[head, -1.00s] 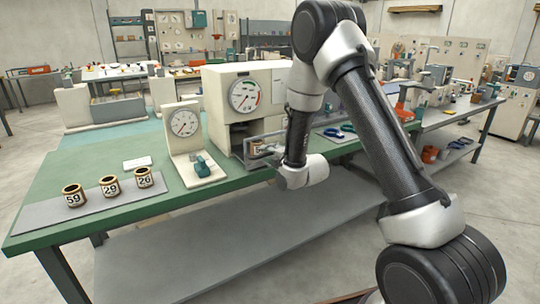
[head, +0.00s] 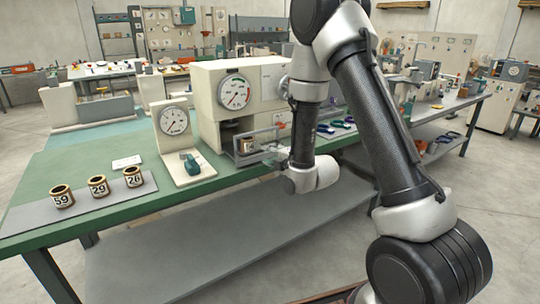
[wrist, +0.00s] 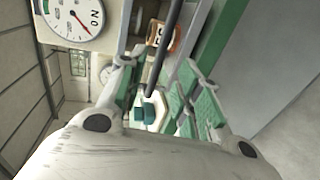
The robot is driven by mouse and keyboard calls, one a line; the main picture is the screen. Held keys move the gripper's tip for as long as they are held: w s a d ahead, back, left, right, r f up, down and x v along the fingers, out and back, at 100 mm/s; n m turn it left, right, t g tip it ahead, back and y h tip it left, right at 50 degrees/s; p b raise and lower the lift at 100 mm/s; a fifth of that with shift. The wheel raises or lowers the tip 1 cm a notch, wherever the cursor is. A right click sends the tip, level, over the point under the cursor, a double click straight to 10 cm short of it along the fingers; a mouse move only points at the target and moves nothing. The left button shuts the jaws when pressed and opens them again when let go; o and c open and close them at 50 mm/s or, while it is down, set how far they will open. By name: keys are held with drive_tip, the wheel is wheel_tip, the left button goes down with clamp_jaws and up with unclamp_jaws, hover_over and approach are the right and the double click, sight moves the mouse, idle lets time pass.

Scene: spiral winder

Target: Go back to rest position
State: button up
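My gripper (wrist: 166,95) is open and empty in the wrist view, its green-padded fingers apart. In the head view my gripper (head: 274,158) is partly hidden by my arm and sits just in front of the cream machine (head: 208,100). A grey metal frame (head: 266,134) at the machine's opening holds a brass ring (head: 246,146), which also shows with a number label in the wrist view (wrist: 163,36). Beyond my fingers in the wrist view is a teal clamp (wrist: 149,110). I cannot tell whether my gripper touches the frame.
Three numbered rings, 59 (head: 62,197), 29 (head: 98,186) and 26 (head: 134,177), stand on a grey mat (head: 85,206) at the left of the green bench (head: 190,197). A dial stand (head: 162,147) is beside the machine.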

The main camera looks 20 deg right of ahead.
drive_tip(key=s+d+f+m+g+h, duration=0.25)
drive_tip(key=s+f+m+g, duration=0.45)
drive_tip(key=f, duration=0.5)
drive_tip(key=s+d+r+m+g+h, duration=0.25)
drive_tip(key=s+d+m, duration=0.2)
drive_tip(key=s, duration=0.25)
drive_tip(key=s+d+r+m, duration=0.3)
drive_tip(key=s+r+m, duration=0.2)
drive_tip(key=s+r, duration=0.6)
drive_tip(key=s+d+r+m, duration=0.3)
drive_tip(key=s+r+m, duration=0.2)
drive_tip(key=s+r, duration=0.7)
wheel_tip(320, 180, up, 4)
drive_tip(key=shift+s+f+g, duration=0.15)
drive_tip(key=shift+f+g, duration=0.05)
drive_tip(key=shift+g, duration=0.25)
